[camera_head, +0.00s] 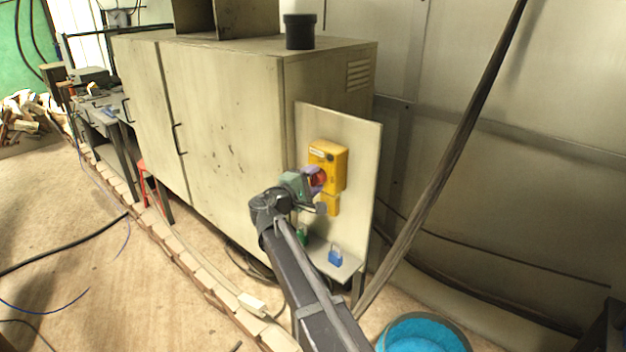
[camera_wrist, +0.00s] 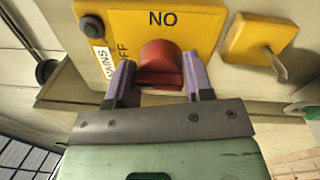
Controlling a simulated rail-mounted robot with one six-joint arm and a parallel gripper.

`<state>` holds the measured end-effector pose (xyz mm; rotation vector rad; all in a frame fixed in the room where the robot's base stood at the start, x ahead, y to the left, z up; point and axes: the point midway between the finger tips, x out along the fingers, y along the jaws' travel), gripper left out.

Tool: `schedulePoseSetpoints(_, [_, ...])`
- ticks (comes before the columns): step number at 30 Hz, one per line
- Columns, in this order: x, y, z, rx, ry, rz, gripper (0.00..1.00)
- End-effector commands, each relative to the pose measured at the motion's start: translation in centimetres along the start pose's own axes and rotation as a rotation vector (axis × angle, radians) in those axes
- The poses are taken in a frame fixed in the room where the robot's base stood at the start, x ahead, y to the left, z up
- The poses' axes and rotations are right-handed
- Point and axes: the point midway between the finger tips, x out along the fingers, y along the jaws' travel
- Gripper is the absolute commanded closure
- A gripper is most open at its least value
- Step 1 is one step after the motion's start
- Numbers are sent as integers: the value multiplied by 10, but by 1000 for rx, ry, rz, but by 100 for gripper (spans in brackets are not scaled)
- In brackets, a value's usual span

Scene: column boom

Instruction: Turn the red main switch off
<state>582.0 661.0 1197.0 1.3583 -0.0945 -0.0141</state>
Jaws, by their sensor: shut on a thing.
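The red main switch (camera_wrist: 160,60) is a round knob with a raised grip on a yellow box (camera_wrist: 205,28). In the wrist view "NO" stands above the knob, and part of "FF" and a "MAINS" label are on the left. In the head view the yellow box (camera_head: 334,157) is mounted on an upright pale panel (camera_head: 358,190), with the red knob (camera_head: 320,177) partly hidden by my gripper (camera_head: 314,181). In the wrist view my gripper (camera_wrist: 158,80) has one purple finger on each side of the knob, shut on it. I cannot tell the knob's exact angle.
A smaller yellow piece (camera_wrist: 262,40) with a metal tab sits beside the box. A large cabinet (camera_head: 225,130) stands behind; a blue tub (camera_head: 423,336) is at the lower right.

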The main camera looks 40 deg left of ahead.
Motion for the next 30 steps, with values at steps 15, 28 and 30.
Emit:
schedulePoseSetpoints(15, [-1,-2,1,0,0,-5,30])
schedulePoseSetpoints(28, [-21,-2,1,-1,1,-2,30])
schedulePoseSetpoints(30, [-38,-2,1,-1,3,-2,30])
